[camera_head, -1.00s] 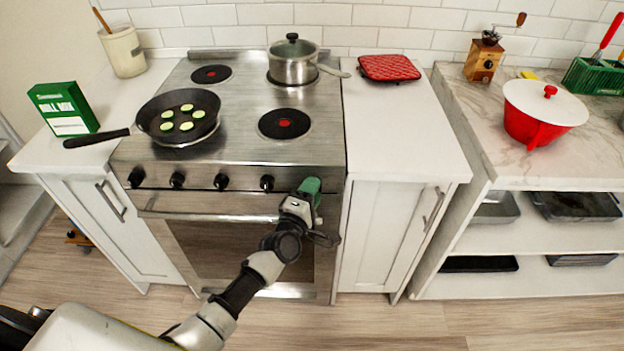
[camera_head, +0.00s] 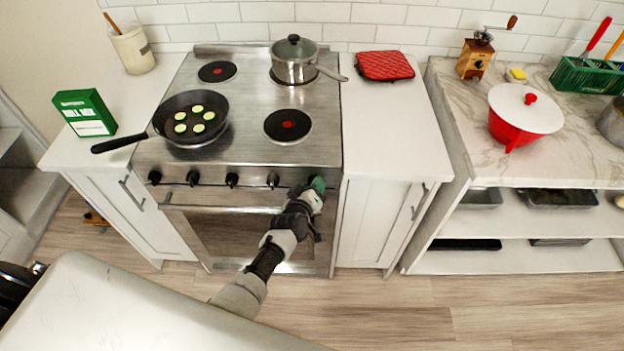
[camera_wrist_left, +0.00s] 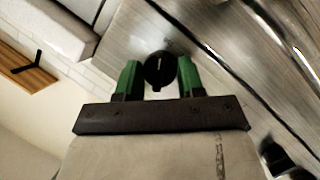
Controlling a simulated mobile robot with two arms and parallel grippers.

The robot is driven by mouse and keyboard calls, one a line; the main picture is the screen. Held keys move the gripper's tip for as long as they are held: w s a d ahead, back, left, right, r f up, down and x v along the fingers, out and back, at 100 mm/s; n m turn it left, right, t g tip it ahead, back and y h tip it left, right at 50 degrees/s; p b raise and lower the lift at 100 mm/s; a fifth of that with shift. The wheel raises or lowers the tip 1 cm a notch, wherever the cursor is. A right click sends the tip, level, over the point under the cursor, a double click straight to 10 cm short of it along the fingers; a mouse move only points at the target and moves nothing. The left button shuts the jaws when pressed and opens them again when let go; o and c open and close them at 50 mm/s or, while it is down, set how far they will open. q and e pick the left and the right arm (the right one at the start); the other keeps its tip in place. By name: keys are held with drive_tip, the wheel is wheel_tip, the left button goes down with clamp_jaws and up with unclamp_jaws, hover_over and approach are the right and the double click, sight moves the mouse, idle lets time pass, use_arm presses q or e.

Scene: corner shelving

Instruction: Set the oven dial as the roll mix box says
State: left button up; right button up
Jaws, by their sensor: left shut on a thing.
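The green roll mix box (camera_head: 85,112) stands on the left counter; its small print is too small to read. The stainless oven (camera_head: 240,230) has a row of black knobs on its front. My left gripper (camera_head: 318,184) is at the right end of that row, with its green fingers at the panel, and hides the rightmost knob in the head view. In the left wrist view, the black oven dial (camera_wrist_left: 160,70) sits between the two green fingers, its pale mark nearly upright in the picture. The left gripper is shut on this dial. My right gripper is out of view.
A frying pan (camera_head: 190,118) with several green slices sits on the left of the stove. A lidded pot (camera_head: 294,64) stands at the back. The oven handle (camera_head: 220,209) runs just below the knobs. A red pad (camera_head: 385,66) lies on the right counter.

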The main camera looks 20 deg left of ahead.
use_arm(q)
drive_tip(key=shift+d+m+g+y+p, duration=0.1)
drive_tip(key=shift+m+g+y+p, duration=0.2)
drive_tip(key=shift+m+p, duration=0.45)
drive_tip(key=o, duration=0.9)
drive_tip(key=shift+r, duration=0.1)
drive_tip(key=shift+s+r+p, duration=0.15)
drive_tip(key=shift+s+p, duration=0.2)
drive_tip(key=shift+p, duration=0.25)
drive_tip(key=shift+p+v, duration=3.5)
drive_tip(key=shift+v, duration=1.5)
